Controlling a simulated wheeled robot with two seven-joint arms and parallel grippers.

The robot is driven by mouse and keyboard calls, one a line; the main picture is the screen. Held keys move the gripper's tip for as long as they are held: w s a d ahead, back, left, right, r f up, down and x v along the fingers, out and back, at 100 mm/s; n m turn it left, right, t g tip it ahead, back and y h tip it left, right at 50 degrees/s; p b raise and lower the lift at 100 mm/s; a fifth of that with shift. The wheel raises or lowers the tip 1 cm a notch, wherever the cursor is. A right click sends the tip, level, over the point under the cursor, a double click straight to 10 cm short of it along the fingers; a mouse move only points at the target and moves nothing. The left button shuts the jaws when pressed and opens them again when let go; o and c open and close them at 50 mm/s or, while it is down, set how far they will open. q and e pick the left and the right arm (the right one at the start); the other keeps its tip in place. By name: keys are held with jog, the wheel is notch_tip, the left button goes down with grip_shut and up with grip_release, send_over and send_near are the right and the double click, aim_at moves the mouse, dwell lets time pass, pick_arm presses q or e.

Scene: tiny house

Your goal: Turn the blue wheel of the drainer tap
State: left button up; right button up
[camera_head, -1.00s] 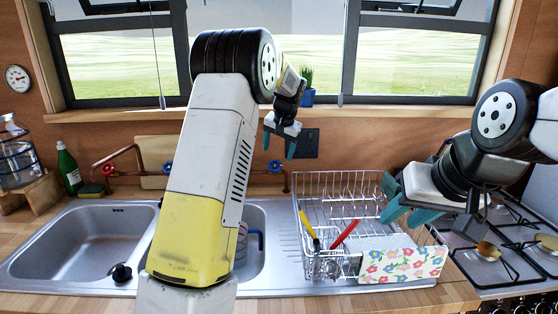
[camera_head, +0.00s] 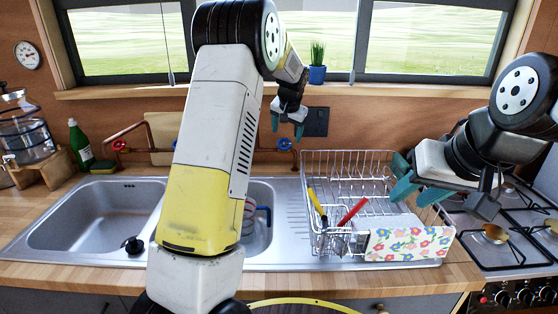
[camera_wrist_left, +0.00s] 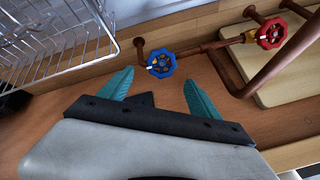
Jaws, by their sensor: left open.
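The blue wheel (camera_head: 284,144) of the drainer tap sits on a copper pipe at the wall, behind the sink and left of the dish rack. It also shows whole in the left wrist view (camera_wrist_left: 161,65). My left gripper (camera_head: 287,127) is open and empty, pointing down, just above the wheel in the head view. In the left wrist view its two teal fingers (camera_wrist_left: 158,90) are spread apart, with the wheel beyond the tips and between their lines, not touching. My right gripper (camera_head: 404,188) looks open and empty above the right part of the dish rack.
The wire dish rack (camera_head: 345,165) holds utensils and a flowered cloth. A red wheel (camera_wrist_left: 271,33) and a wooden board (camera_wrist_left: 290,75) lie beside the blue wheel. A second blue wheel is mostly hidden by my arm. A potted plant (camera_head: 317,72) stands on the sill.

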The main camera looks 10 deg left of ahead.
aim_at(286, 142)
pick_arm(q)
jog(key=f+t, duration=0.1)
jog(key=w+f+t+h, duration=0.1)
jog(key=a+f+t, duration=0.1)
jog(key=shift+w+f+m+h, duration=0.2)
jog(key=shift+f+m+h, duration=0.15)
jog(key=shift+m+h, duration=0.05)
jog(key=shift+f+t, duration=0.25)
jog(key=shift+t, duration=0.25)
jog(key=t, duration=0.1)
jog(key=f+t+h, duration=0.1)
jog(key=shift+s+a+m+t+h, duration=0.15)
jog(key=shift+s+m+t+h, duration=0.15)
jog(key=shift+s+t, duration=0.1)
jog(key=shift+s+a+f+t+h, duration=0.1)
jog(key=shift+s+f+t+h, duration=0.3)
jog(key=shift+t, duration=0.6)
jog(key=shift+s+a+f+t, duration=0.1)
jog(key=shift+s+a+t, duration=0.05)
jog(key=shift+s+t, duration=0.55)
jog(key=shift+s+a+m+t+h, duration=0.15)
jog(key=shift+s+m+t+h, duration=0.2)
jog(key=shift+s+t, duration=0.4)
jog(key=shift+w+r, duration=0.2)
jog(key=shift+w, duration=0.4)
jog(key=w, duration=0.3)
jog(key=w+d, duration=0.1)
jog(key=w, duration=0.2)
jog(key=shift+w+d, duration=0.2)
jog(key=shift+w, duration=0.1)
